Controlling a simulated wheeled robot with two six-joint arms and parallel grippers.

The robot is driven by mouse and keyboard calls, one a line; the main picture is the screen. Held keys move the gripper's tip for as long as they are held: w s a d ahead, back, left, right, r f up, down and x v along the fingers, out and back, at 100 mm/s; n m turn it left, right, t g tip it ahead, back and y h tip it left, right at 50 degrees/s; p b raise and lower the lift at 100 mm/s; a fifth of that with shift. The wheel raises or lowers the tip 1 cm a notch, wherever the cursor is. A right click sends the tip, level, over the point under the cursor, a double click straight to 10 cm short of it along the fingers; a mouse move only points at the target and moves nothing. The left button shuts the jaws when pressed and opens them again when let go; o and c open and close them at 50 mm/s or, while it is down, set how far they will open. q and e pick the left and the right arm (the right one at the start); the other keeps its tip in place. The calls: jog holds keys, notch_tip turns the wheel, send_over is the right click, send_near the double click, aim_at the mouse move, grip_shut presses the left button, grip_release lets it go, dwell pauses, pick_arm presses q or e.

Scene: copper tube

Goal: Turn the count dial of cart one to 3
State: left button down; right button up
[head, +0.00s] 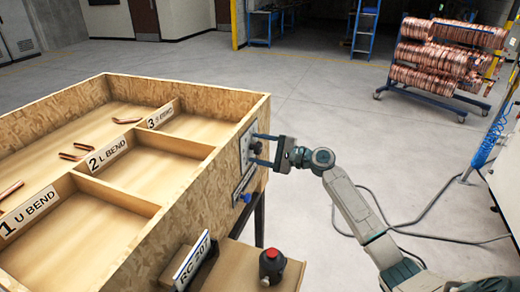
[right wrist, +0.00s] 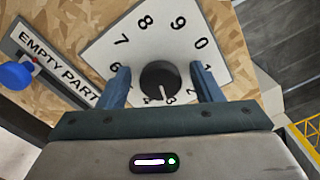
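The count dial (right wrist: 159,80) is a round black knob on a white plate (right wrist: 165,40) with printed digits. The plate is fixed to the wooden side of the cart (head: 200,195). The knob's white pointer mark points down in the right wrist view, close to the 3. My right gripper (right wrist: 160,68) is open, with one finger on each side of the knob and visible gaps between. In the head view the right gripper (head: 262,150) reaches the plate from the right and hides much of the dial. My left gripper is not in view.
Below the dial, a blue button (right wrist: 14,75) sits by an "EMPTY PART" label (right wrist: 55,65). A red-topped button box (head: 271,265) stands on a shelf under the cart's side. A rack of copper coils (head: 440,65) stands far off. The floor right of the cart is mostly clear.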

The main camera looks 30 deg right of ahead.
jog(key=shift+s+d, duration=0.2)
jog(key=b+v, duration=0.5)
jog(key=v, duration=0.5)
jog(key=shift+s+d+f, duration=0.1)
dwell(0.5)
